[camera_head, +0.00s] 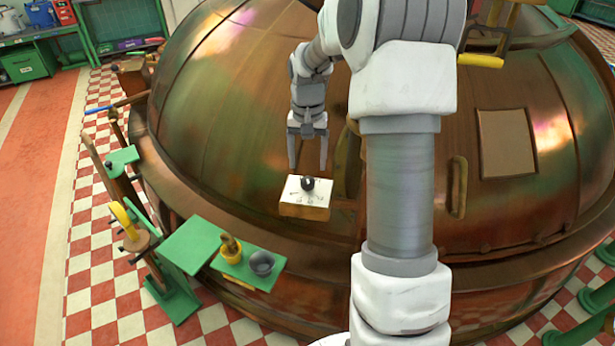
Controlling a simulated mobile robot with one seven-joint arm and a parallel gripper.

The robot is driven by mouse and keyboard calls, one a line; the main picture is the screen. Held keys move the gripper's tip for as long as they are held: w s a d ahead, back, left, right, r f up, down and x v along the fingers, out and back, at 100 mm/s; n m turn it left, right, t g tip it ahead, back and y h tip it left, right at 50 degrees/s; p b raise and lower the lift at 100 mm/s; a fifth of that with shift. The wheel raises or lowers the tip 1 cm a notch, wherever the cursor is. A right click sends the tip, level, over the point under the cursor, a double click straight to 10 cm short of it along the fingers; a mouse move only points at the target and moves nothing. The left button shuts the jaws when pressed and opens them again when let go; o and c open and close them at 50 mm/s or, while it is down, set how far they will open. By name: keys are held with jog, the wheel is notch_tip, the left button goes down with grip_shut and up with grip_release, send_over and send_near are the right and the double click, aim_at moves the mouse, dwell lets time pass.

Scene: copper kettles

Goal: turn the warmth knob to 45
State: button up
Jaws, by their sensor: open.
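The warmth knob (308,184) is a small black knob on the white top face of a small box (303,212) with wooden sides. Dark scale marks show on the white face around it, too small to read for certain. The box sits against the side of the large copper kettle (230,110). My gripper (308,168) points down just above and behind the knob, its two fingers spread apart with nothing between them. Whether the fingertips touch the knob or the face cannot be told.
Below the box, a green shelf (232,277) holds a yellow pot (231,249) and a dark grey bowl (263,262). A copper handle (457,188) rises from the kettle at the right. My arm hides the middle of the kettle.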

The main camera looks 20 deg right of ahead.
aim_at(307, 180)
notch_tip(307, 180, down, 6)
jog(key=shift+r, duration=0.15)
grip_shut()
dwell(0.5)
